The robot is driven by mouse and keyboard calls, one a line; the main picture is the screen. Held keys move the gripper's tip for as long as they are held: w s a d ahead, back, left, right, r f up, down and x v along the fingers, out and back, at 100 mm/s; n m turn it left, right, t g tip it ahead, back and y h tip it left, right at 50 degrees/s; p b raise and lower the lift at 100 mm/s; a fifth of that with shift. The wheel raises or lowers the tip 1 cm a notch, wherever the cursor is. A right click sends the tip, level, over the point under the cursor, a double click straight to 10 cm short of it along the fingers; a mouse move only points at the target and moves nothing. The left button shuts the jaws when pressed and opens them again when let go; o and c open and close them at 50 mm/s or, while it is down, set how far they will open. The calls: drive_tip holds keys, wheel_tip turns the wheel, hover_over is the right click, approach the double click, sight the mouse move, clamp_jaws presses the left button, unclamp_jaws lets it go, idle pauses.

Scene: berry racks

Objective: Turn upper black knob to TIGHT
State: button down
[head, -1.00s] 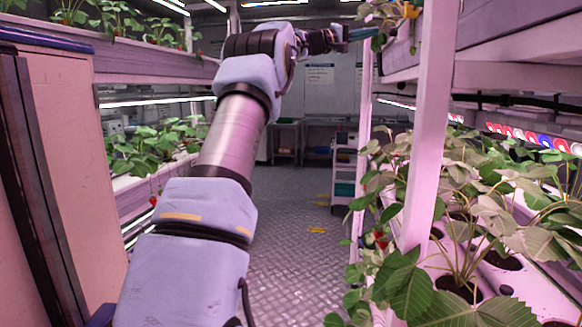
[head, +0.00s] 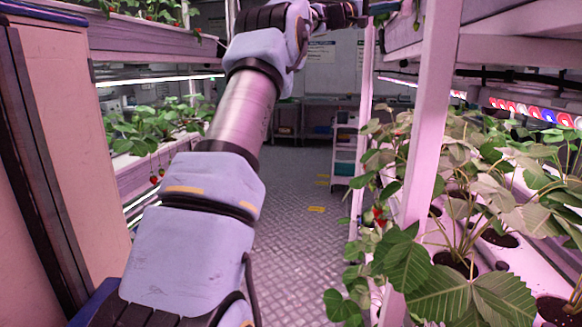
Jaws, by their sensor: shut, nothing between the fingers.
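My gripper (head: 382,7) is at the very top edge of the head view, right of centre, partly cut off by the frame. It is shut and holds nothing. It points right, beside the upper shelf of the right rack (head: 425,130). Leaves at that shelf are close to the fingertips, and I cannot tell whether they touch. I cannot make out the upper black knob or any TIGHT marking in the head view.
Strawberry plants (head: 455,215) fill the lower right shelf and lean into the aisle. The left rack (head: 150,42) holds plants on two levels. A tan panel (head: 70,130) stands near left. The aisle floor (head: 300,230) is clear up to a shelved cart (head: 345,155).

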drive_tip(key=shift+w+p, duration=0.25)
drive_tip(key=shift+p, duration=0.1)
idle(0.3)
drive_tip(key=shift+w+f+b, duration=0.15)
drive_tip(key=shift+f+b, duration=0.35)
drive_tip(key=shift+b, duration=0.25)
drive_tip(key=shift+w, duration=0.1)
drive_tip(key=shift+w+d+f, duration=0.1)
drive_tip(key=shift+w+f, duration=0.05)
drive_tip(key=shift+f, duration=0.1)
drive_tip(key=shift+w, duration=0.1)
idle(0.4)
drive_tip(key=shift+s+f+b, duration=0.25)
drive_tip(key=shift+f+b, duration=0.15)
drive_tip(key=shift+b, duration=0.6)
